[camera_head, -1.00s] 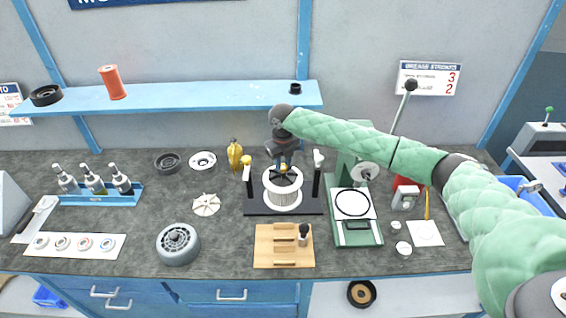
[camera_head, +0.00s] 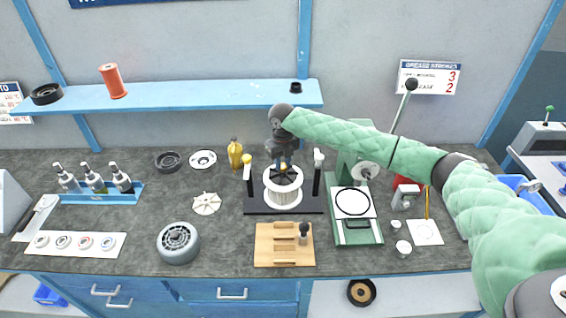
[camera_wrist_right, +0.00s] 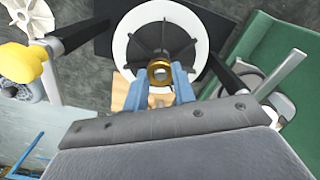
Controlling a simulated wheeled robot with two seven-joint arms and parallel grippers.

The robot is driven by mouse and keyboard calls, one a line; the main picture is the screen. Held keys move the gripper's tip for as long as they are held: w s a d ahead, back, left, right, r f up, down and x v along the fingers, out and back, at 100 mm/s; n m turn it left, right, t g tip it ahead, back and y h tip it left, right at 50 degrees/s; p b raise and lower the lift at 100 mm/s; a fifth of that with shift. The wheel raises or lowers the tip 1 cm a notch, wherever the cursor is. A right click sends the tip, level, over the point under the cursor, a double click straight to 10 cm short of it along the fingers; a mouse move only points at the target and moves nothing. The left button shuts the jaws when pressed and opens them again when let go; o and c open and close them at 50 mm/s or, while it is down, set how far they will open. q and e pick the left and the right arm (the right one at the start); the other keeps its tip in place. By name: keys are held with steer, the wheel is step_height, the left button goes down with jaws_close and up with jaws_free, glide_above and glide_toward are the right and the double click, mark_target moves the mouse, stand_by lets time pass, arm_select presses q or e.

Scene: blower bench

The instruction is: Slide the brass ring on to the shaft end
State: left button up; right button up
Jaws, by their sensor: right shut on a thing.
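The brass ring (camera_wrist_right: 159,71) is between the blue fingertips of my right gripper (camera_wrist_right: 160,92) in the right wrist view. The gripper is shut on it. Ring and gripper are over the middle of the black fan wheel (camera_wrist_right: 180,48), which sits inside a white round housing (camera_head: 283,198) on a black base. The shaft end is hidden or too small to tell, so I cannot see whether the ring touches it. In the head view, my right gripper (camera_head: 284,160) points down over the housing. My left gripper is not in view.
Black posts flank the housing, one yellow-topped (camera_head: 248,172), one white-topped (camera_head: 318,172). A green press (camera_head: 357,228) stands close on the right. A wooden block (camera_head: 268,240) lies in front. A blue shelf (camera_head: 200,97) runs behind. The bench left of the housing has some free room.

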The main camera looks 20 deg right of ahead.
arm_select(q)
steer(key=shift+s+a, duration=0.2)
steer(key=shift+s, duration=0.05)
arm_select(e)
steer(key=shift+f, duration=0.25)
stand_by(0.3)
steer(key=o, duration=1.1)
steer(key=shift+c, duration=0.2)
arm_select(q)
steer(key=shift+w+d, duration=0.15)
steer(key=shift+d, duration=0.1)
arm_select(e)
step_height(320, 180, up, 7)
steer(key=b, duration=0.3)
steer(key=shift+f+b, duration=0.15)
steer(key=shift+b, duration=0.15)
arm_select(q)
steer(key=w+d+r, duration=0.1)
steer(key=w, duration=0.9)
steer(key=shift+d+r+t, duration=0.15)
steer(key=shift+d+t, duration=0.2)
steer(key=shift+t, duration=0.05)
arm_select(e)
steer(key=shift+r, duration=0.5)
